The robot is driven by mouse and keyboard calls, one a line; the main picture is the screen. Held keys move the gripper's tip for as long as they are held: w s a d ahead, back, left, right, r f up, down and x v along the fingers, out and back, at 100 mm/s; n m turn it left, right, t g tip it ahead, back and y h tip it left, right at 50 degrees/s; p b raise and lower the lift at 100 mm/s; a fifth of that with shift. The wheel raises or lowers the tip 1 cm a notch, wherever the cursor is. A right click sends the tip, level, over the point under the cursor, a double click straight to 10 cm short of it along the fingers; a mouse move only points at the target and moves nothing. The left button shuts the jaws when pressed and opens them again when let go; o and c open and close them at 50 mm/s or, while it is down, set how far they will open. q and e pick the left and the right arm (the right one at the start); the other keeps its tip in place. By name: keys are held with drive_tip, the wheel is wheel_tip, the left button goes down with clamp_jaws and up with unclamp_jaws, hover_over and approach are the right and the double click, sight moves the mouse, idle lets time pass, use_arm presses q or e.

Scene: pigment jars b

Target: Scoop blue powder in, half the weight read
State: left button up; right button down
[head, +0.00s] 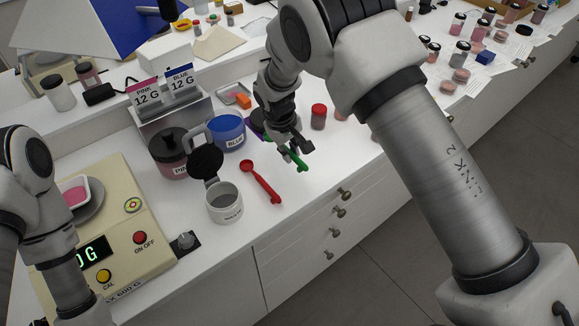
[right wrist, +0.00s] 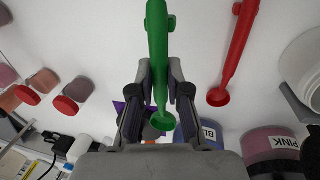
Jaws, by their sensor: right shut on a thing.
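My right gripper (head: 293,147) is shut on the green scoop (head: 301,164), held above the white bench. In the right wrist view, the scoop (right wrist: 158,45) runs between the fingers (right wrist: 158,98), its small round bowl towards the wrist. The BLUE jar (head: 228,132) stands to the gripper's left, with the dark-lidded PINK jar (head: 172,160) further left. A red scoop (head: 262,183) lies on the bench. My left gripper is out of view.
Cards (head: 163,90) read PINK 12 G and BLUE 12 G. A white cup (head: 222,207) with a raised black lid stands in front of the jars. A red-capped jar (head: 319,117) is just right of my right gripper. The bench front right of the red scoop is clear.

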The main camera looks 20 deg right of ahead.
wheel_tip(320, 180, up, 4)
drive_tip(key=shift+f, duration=0.1)
drive_tip(key=shift+f, duration=0.1)
idle(1.0)
